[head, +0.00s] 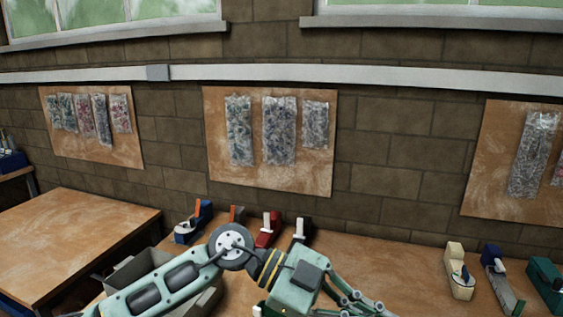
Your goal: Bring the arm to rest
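My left arm, green with a round dark joint, comes in from the lower left and bends at that joint over the workbench. Its wrist is a green block with a dark box on it. My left gripper (368,304) points to the lower right from this wrist at the bottom edge of the view. Its finger links show in part, and the frame cuts off the rest, so I cannot tell if it is open or shut. I see nothing held in the visible part. My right gripper is not in view.
The wooden workbench (400,272) bears several tape dispensers along its back, including a red one (268,230) and a green one (546,283). A grey bin (137,270) is partly behind my arm. Another table (70,240) stands left. Boards with bags (270,180) hang on the brick wall.

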